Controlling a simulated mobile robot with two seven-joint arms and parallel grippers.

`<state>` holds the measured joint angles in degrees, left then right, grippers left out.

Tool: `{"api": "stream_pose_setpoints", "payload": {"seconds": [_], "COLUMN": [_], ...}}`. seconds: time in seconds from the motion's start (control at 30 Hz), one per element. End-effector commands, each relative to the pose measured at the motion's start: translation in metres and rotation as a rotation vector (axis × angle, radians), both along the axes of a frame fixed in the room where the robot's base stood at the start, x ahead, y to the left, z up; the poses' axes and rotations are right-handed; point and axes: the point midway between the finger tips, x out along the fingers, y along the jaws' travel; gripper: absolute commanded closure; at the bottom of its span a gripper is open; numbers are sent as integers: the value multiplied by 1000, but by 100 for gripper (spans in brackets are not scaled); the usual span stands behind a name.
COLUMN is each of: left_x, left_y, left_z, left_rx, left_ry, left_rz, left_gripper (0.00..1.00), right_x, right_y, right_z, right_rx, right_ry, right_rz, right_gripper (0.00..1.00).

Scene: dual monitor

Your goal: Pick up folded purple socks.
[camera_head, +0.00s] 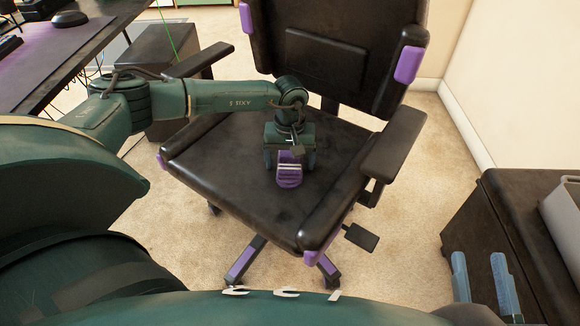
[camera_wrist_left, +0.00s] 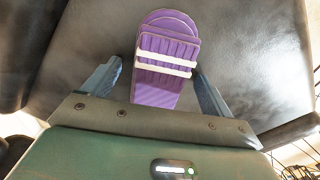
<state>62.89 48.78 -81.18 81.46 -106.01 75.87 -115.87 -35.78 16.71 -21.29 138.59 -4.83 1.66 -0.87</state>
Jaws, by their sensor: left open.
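The folded purple socks (camera_head: 289,179), with white stripes, lie on the black seat of the office chair (camera_head: 235,175). They also show in the left wrist view (camera_wrist_left: 165,62), lying between and ahead of the fingers. My left gripper (camera_head: 290,165) is over the seat, pointing down, with the socks partly hidden under it. In the wrist view its two fingers (camera_wrist_left: 157,78) are open, one on each side of the socks, with a gap to each side. My right gripper (camera_head: 485,280) is at the lower right, its two blue fingers apart and nothing between them.
The chair's armrests (camera_head: 395,145) rise on both sides of the seat, and its backrest (camera_head: 340,50) stands behind. A desk (camera_head: 60,60) is at the upper left. A dark cabinet (camera_head: 515,230) with a grey bin (camera_head: 565,215) stands at the right. Carpet lies around the chair.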

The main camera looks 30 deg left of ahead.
Motion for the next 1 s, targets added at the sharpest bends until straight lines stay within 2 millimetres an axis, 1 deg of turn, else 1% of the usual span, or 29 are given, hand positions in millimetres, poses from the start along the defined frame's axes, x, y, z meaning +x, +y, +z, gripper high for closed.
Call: {"api": "stream_pose_setpoints", "payload": {"seconds": [0.07, 0.17, 0.73, 0.77, 0.93, 1.0], "left_x": [0, 0, 0, 0, 0, 0], "left_y": [0, 0, 0, 0, 0, 0], "left_z": [0, 1, 1, 1, 1, 4], "left_rx": [0, -1, -1, -1, -1, 0], "left_ry": [-1, -1, -1, -1, -1, -1], "left_rz": [0, 0, 0, 0, 0, 0], "left_gripper": [15, 15, 61, 63, 63, 63], "right_x": [1, 1, 1, 1, 1, 1], "right_y": [0, 0, -1, -1, -1, -1], "right_z": [5, 5, 1, 1, 1, 2], "right_rx": [3, 1, -4, -5, -5, -6], "right_ry": [-9, -10, -5, -5, -5, -5], "right_rz": [2, 2, 0, 0, 0, 0], "right_gripper": [64, 64, 64, 64, 64, 64]}}
